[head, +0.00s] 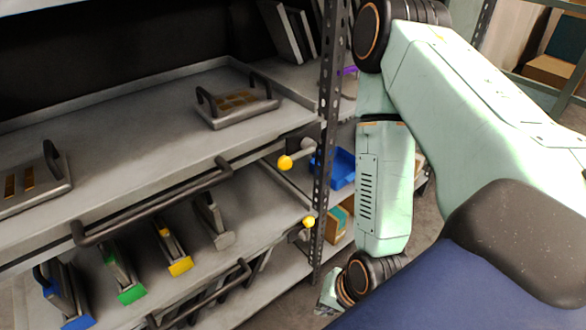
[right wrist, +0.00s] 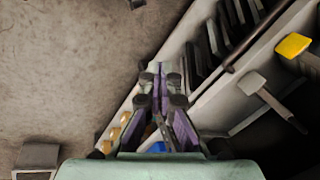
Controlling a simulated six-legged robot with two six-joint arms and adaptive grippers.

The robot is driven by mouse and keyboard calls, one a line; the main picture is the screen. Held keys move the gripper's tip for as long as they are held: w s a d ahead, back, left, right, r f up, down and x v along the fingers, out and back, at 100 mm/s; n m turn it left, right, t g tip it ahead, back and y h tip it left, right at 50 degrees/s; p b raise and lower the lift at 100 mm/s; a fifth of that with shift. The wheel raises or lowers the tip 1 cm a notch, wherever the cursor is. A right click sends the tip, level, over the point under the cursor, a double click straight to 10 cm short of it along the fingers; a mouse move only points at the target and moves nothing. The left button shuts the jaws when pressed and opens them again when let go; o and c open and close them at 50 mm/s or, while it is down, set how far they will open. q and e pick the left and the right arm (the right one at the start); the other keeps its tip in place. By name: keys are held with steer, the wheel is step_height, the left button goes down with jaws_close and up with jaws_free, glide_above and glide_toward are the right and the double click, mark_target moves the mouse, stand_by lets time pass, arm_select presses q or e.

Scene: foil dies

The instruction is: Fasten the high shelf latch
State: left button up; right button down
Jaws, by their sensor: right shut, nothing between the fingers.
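The high shelf (head: 130,150) is a grey pull-out tray with a long dark bar handle (head: 160,205) along its front. A latch with a yellow ball knob (head: 285,162) sits at its right front corner, by the perforated post. Whether it is fastened cannot be told. A second yellow knob (head: 308,221) is at the shelf below. My right gripper (head: 327,302) hangs low, right of the post, well below and apart from the upper knob, partly cut off by my own body. In the right wrist view its fingers (right wrist: 160,88) are together and empty. My left gripper is not in view.
Foil dies with handles lie on the high shelf (head: 237,105). The lower shelf holds dies with blue, green (head: 132,293), yellow (head: 180,266) and grey fronts. The perforated post (head: 325,150) stands beside the latches. A blue bin (head: 342,168) is behind it. Bare floor (right wrist: 70,70) shows below.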

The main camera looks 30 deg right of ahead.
mark_target(297, 156)
steer(key=w+d+r+m+t+h+p, duration=0.1)
steer(key=w+d+r+m+t, duration=0.3)
steer(key=m, duration=0.7)
steer(key=w+d+r+m+t+p, duration=0.2)
steer(key=w+r+m, duration=0.6)
steer(key=r+m, duration=0.4)
steer(key=shift+w+d+r+m+t+h+p, duration=0.35)
steer(key=shift+d+t, duration=0.55)
steer(key=shift+t, duration=0.3)
steer(key=shift+s+d, duration=0.1)
steer(key=b+x, duration=0.8)
steer(key=x, duration=0.2)
steer(key=r, duration=0.1)
steer(key=r+p, duration=0.1)
steer(key=r, duration=0.2)
steer(key=shift+w+a, duration=0.3)
steer(key=shift+a, duration=0.1)
steer(key=shift+f, duration=0.1)
